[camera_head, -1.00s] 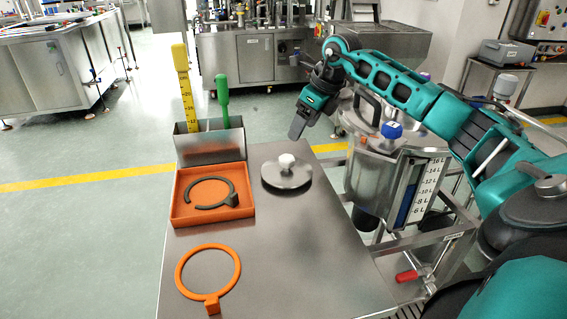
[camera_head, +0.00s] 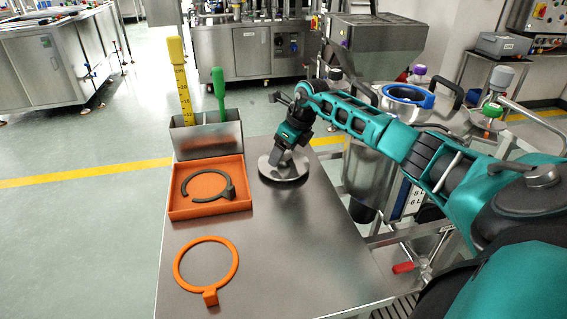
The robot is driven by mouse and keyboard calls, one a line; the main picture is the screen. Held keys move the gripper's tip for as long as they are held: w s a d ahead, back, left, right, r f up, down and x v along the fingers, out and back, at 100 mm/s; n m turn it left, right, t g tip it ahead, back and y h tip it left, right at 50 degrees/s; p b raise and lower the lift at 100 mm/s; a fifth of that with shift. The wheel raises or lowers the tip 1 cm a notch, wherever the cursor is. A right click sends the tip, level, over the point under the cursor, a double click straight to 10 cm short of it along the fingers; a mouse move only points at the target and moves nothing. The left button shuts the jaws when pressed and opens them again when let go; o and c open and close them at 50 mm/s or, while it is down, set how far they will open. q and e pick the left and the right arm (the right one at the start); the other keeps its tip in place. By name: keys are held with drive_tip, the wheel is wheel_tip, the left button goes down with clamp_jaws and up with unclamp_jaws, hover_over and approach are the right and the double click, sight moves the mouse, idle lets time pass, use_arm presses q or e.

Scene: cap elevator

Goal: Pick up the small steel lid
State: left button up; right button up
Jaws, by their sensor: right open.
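The small steel lid (camera_head: 294,173) is a round, flat disc lying on the steel table, near the table's far edge and right of the orange tray. My right gripper (camera_head: 281,161) is open, pointing down over the middle of the lid. It hides the lid's white knob, so I cannot tell whether the fingers are around the knob or touching it. My left gripper is not in view.
The orange tray (camera_head: 212,211) holds a dark open ring (camera_head: 190,186). An orange ring (camera_head: 178,262) lies at the table's near left. A steel box (camera_head: 206,139) holds yellow and green-handled tools. A steel vessel with a blue ring (camera_head: 430,101) stands right.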

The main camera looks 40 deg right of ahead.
drive_tip(key=c, duration=1.3)
drive_tip(key=shift+c, duration=0.2)
drive_tip(key=shift+r, duration=0.2)
drive_tip(key=shift+r, duration=0.25)
wheel_tip(320, 180, up, 19)
drive_tip(key=p, duration=0.1)
drive_tip(key=shift+a+r, duration=0.1)
